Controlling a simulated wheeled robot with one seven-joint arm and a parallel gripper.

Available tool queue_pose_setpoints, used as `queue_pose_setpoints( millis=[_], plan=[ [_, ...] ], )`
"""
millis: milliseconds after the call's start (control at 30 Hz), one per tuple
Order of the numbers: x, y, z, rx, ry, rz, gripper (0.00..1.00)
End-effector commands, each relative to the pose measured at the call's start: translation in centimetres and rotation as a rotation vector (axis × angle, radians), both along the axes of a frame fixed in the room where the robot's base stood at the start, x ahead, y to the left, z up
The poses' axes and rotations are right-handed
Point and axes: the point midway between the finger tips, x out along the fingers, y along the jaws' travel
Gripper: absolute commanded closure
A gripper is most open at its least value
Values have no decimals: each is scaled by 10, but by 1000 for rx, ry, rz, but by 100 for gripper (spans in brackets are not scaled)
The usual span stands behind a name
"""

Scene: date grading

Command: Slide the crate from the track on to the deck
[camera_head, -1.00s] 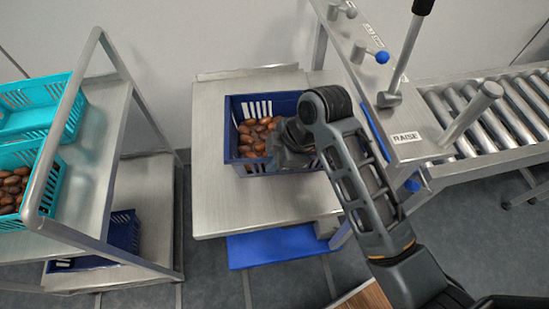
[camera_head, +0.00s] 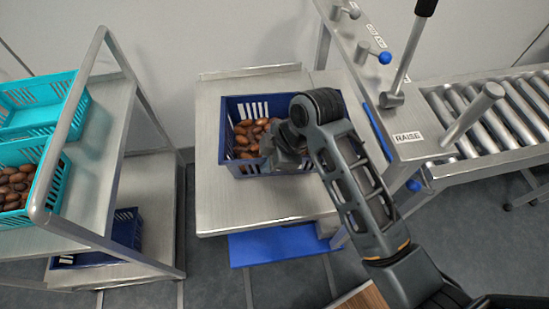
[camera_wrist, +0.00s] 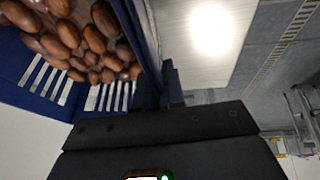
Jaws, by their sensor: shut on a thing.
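A dark blue crate (camera_head: 228,133) with brown dates in it sits on the steel deck (camera_head: 240,213), in the middle of the head view. My gripper (camera_head: 284,148) is at the crate's right side, partly hidden by my arm. In the wrist view the crate (camera_wrist: 72,108) fills the upper left, and my gripper (camera_wrist: 172,88) is shut on its wall. Steel shows to the right of the crate, partly covered by my arm, so I cannot tell where the track begins.
At the left a metal rack (camera_head: 96,170) carries turquoise crates (camera_head: 66,95), with a blue crate (camera_head: 128,228) lower down. At the right stand a roller conveyor (camera_head: 490,112) and a panel marked RAISE (camera_head: 407,136) with a lever (camera_head: 408,50). The deck's front part is bare.

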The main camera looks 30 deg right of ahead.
Motion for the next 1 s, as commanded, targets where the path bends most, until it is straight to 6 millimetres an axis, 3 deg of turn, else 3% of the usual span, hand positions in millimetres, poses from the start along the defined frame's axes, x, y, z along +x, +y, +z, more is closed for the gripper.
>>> queue_pose_setpoints(
  millis=[400, 967, 1000],
  plan=[
    [10, 29, 1, 1, 0, -3, 100],
    [12, 37, 0, 1, -1, -6, 100],
    [12, 37, 0, 2, -1, -5, 88]
  ],
)
